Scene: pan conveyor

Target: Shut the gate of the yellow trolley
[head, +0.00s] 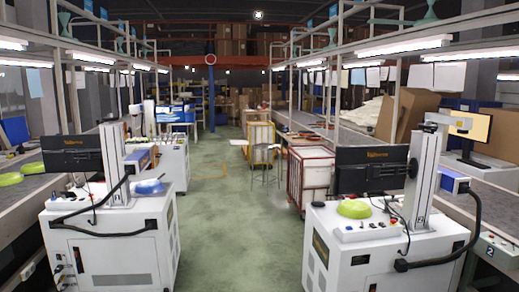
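A small trolley with a yellow frame and pale panels (260,136) stands down the aisle, a little right of centre. It is far off, and I cannot tell how its gate stands. A nearer trolley with a red-orange frame and white mesh sides (308,179) stands at the right of the aisle, partly hidden by the right-hand machine. Neither of my grippers is in view.
A stool (265,159) stands before the far trolley. The green floor (235,235) between is clear.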

